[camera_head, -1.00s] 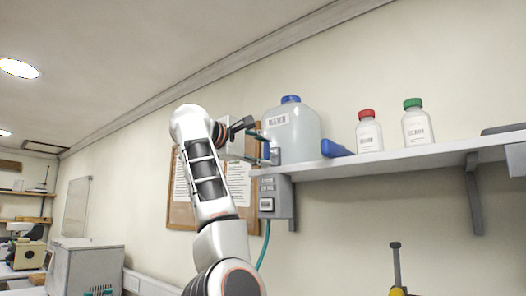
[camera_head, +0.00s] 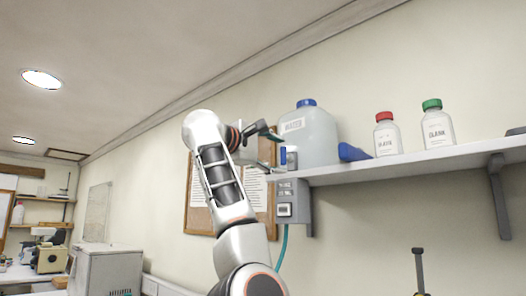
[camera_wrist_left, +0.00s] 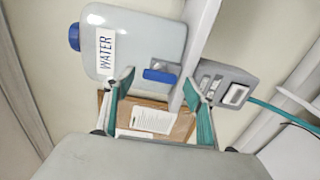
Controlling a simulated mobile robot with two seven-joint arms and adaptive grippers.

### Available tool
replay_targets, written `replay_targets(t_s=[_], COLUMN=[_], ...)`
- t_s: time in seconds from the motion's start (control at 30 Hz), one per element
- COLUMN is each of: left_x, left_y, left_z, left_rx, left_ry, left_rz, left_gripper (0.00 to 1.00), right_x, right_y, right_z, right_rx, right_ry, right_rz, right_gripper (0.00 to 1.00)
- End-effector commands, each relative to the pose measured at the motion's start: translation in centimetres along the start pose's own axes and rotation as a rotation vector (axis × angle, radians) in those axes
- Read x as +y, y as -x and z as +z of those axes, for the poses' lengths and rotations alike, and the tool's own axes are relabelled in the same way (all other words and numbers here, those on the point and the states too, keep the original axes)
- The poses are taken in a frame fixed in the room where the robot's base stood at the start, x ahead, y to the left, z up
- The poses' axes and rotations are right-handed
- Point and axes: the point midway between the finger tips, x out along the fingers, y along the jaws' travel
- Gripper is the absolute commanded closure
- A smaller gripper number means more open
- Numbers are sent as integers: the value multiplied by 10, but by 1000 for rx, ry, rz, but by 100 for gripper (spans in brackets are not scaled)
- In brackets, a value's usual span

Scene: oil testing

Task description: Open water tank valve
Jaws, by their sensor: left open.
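The water tank (camera_head: 312,140) is a translucent grey-white jug with a blue cap and a WATER label, standing at the left end of the shelf. It also shows in the left wrist view (camera_wrist_left: 150,45). Its valve has a blue handle (camera_head: 283,156), seen low on the tank in the left wrist view (camera_wrist_left: 160,76). My left gripper (camera_head: 275,150) is open in front of the valve. In the left wrist view, its fingertips (camera_wrist_left: 157,86) are on either side of the blue handle. I cannot tell whether they touch it. My right gripper is out of view.
The shelf (camera_head: 400,164) also bears a blue object (camera_head: 353,152), a red-capped bottle (camera_head: 387,138) and a green-capped bottle (camera_head: 437,127). A grey box (camera_head: 292,205) with a teal hose hangs below the tank. A notice board (camera_head: 200,208) is behind my arm.

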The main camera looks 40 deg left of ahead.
Motion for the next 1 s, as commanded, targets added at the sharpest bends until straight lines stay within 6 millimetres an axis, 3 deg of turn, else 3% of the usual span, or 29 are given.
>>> replay_targets(t_s=[0.3,0.5,0.7,1.0], left_x=[2,2,0,0], left_y=[64,95,107,107], left_z=[1,0,0,0], left_rx=[-2,-1,0,1], left_ry=[3,3,3,2], left_rz=[7,5,2,1], left_gripper=[44,44,44,44], right_x=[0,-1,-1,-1], right_y=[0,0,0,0], right_z=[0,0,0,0], right_rx=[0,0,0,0], right_ry=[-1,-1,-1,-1], right_rz=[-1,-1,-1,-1], right_gripper=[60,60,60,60])
